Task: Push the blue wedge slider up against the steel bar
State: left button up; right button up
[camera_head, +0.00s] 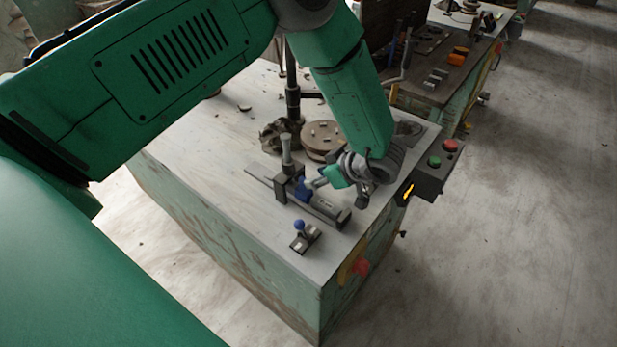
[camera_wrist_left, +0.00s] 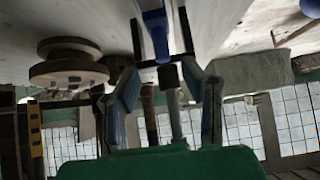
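A blue piece (camera_head: 303,189), which looks like the wedge slider, sits by a dark clamp block on a narrow grey rail (camera_head: 325,208) on the bench. In the left wrist view a blue part (camera_wrist_left: 156,32) shows ahead, between the dark sides of a holder. I cannot tell for sure which grey part is the steel bar. My left gripper (camera_head: 321,182) reaches down from the right of the blue piece, its tips close to it. In the wrist view its two fingers (camera_wrist_left: 162,80) stand apart with a gap between them. Contact is unclear. My right gripper is not seen.
A small block with a blue ball knob (camera_head: 299,226) stands in front of the rail. A round brown turntable (camera_head: 322,140) and a clay lump (camera_head: 279,133) lie behind. A control box (camera_head: 437,172) hangs at the right edge.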

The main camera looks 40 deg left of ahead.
aim_at(305, 179)
pick_arm(q)
jog(key=x, duration=0.4)
jog(key=a+r+x, duration=0.1)
jog(key=x, duration=0.2)
jog(key=shift+s+r, duration=0.1)
jog(key=shift+a, duration=0.2)
jog(key=shift+d, duration=1.3)
jog(key=shift+a, duration=0.15)
jog(key=c, duration=0.5)
jog(key=shift+a, duration=0.3)
grip_shut()
jog(key=shift+a, duration=0.45)
jog(key=shift+d, duration=0.8)
jog(key=shift+f, duration=0.2)
jog(key=o, duration=0.5)
grip_release()
jog(key=shift+d, duration=0.4)
jog(key=shift+d+r, duration=0.3)
jog(key=shift+d, duration=0.05)
jog(key=v, duration=1.1)
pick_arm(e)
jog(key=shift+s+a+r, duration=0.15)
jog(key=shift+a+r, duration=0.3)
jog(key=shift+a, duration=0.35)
